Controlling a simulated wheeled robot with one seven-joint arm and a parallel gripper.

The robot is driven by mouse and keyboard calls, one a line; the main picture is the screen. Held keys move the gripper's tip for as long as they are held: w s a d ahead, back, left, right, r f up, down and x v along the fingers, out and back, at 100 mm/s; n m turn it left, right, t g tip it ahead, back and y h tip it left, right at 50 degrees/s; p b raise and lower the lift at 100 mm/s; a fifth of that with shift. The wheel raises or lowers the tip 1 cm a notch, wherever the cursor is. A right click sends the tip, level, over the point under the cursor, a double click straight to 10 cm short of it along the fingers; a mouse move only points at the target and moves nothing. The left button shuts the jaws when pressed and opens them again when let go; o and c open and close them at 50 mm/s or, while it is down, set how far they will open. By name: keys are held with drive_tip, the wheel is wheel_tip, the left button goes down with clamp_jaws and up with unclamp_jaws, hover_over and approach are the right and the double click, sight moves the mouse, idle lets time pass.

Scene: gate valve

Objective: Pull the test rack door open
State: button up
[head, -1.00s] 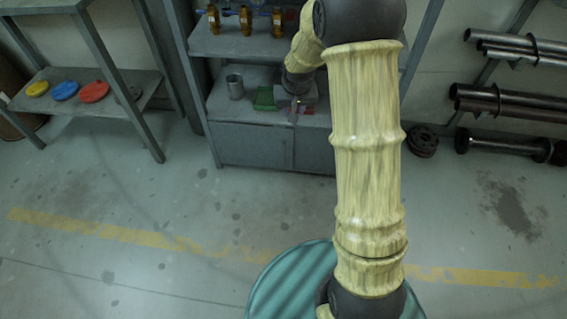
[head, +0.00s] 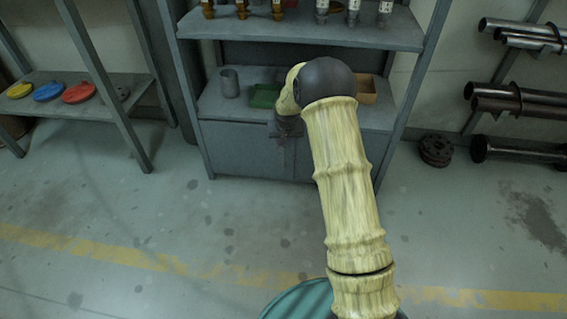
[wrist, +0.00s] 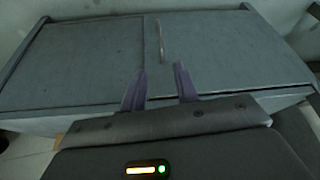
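The grey cabinet (head: 232,150) under the shelving holds two flat doors, which look shut. In the wrist view a seam separates the left door (wrist: 85,60) from the right door (wrist: 225,50). A thin bar handle (wrist: 161,42) stands on the right door close to the seam. My gripper (wrist: 159,68) is open and empty, its two purple fingers apart in front of the doors. The handle appears between and beyond the fingertips, with no visible contact. In the head view my arm hides most of the right door and the handle.
Above the cabinet are a metal cup (head: 230,82), a green tray (head: 264,96) and a tan box (head: 366,90). A shelf (head: 300,30) with valves is higher up. A side rack (head: 95,105) stands left, pipes (head: 520,100) right.

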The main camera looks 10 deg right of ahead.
drive_tip(key=b+x, duration=0.9)
drive_tip(key=x, duration=0.8)
drive_tip(key=shift+d+f, duration=0.1)
drive_tip(key=shift+f, duration=0.05)
clamp_jaws()
